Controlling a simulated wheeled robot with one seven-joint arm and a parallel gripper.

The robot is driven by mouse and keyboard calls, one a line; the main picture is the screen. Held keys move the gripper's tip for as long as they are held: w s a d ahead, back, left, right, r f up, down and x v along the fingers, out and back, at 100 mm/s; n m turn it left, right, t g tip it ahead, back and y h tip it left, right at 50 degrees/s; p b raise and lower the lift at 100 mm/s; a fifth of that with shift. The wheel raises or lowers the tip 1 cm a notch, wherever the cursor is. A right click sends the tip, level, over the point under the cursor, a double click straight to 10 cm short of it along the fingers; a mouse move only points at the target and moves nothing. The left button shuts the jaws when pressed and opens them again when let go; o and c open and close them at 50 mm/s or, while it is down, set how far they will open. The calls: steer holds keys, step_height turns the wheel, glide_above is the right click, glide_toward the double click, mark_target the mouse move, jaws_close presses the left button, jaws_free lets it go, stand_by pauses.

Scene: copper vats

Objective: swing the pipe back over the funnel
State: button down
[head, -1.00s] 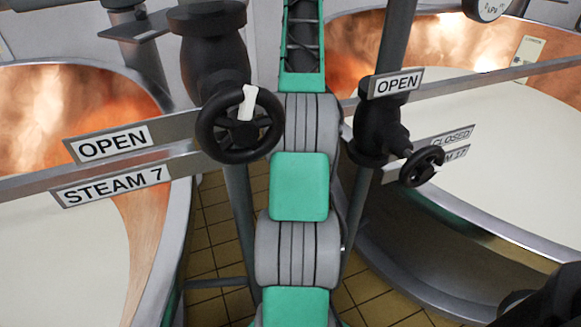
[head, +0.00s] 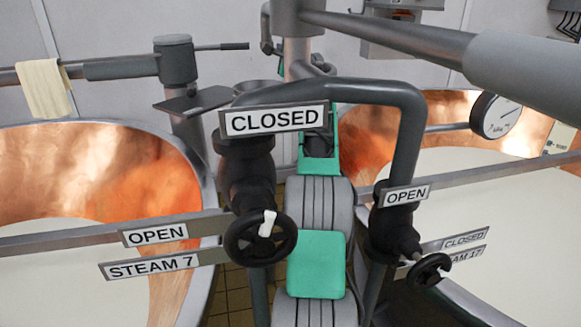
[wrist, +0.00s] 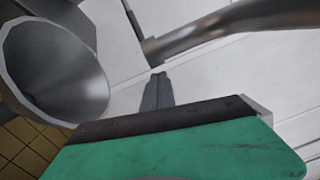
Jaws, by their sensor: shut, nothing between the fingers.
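In the wrist view a wide grey metal funnel (wrist: 55,65) opens at the left, and its bowl looks empty. A grey pipe (wrist: 225,28) crosses the upper right, and its near end lies right of the funnel's rim, apart from it. My gripper (wrist: 157,78) is shut and empty, between funnel and pipe, below the pipe's end. I see no contact with either. In the head view the funnel's rim (head: 258,88) shows partly behind the black bent pipe and CLOSED sign. My gripper's fingers cannot be made out there.
A black bent pipe (head: 330,85) arches over my arm. Valve wheels (head: 260,240) (head: 430,270) flank it. A thick grey bar (head: 400,38) crosses the upper right. Copper vats (head: 110,180) (head: 480,200) stand on both sides. A cloth (head: 44,88) hangs on the left bar.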

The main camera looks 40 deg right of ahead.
steer(key=b+v, duration=0.7)
steer(key=b, duration=0.1)
steer(key=shift+s+a+f+b, duration=0.15)
steer(key=shift+a+f+b, duration=0.05)
steer(key=shift+f+b, duration=0.1)
stand_by(0.3)
